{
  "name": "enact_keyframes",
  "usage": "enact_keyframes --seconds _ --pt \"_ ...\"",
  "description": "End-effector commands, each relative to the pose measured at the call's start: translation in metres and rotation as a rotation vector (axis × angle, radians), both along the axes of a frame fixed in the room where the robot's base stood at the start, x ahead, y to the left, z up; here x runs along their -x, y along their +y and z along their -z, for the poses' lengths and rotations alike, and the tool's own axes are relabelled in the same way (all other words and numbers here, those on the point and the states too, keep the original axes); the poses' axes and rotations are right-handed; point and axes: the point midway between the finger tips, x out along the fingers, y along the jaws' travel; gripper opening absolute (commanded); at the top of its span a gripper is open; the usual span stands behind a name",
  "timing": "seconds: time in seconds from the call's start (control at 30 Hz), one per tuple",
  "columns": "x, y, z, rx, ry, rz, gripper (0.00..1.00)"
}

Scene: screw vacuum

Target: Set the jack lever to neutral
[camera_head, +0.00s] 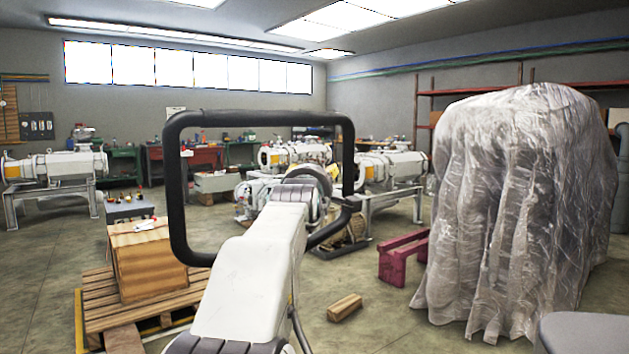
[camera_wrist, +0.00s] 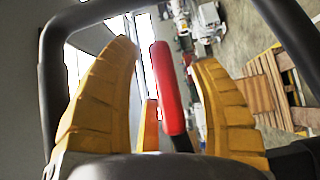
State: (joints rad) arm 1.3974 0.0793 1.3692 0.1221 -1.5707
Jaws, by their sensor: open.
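The jack's black loop handle (camera_head: 178,215) stands upright in front of me in the head view. It also frames the wrist view (camera_wrist: 52,85) on both sides. The red lever (camera_wrist: 168,90) shows in the wrist view, with a dark stem at its lower end. My gripper (camera_wrist: 165,55) is open, with one yellow finger on each side of the red lever. A gap shows between the lever and each finger. In the head view my white arm reaches into the loop, and the lever cannot be made out there.
A wooden crate (camera_head: 147,262) sits on a pallet (camera_head: 100,312) at the left. A plastic-covered bulk (camera_head: 515,200) fills the right. A wooden block (camera_head: 345,306) and a dark red stand (camera_head: 403,258) are on the floor. White pump machines (camera_head: 55,167) stand farther back.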

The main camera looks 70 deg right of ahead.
Motion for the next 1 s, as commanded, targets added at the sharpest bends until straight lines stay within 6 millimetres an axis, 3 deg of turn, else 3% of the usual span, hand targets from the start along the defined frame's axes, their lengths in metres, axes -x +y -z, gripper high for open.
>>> enact_keyframes --seconds 0.37,1.0 --pt "0.002 0.01 -0.001 0.001 0.0 0.0 0.56" --pt "0.018 0.101 0.0 0.001 0.0 0.0 0.56"
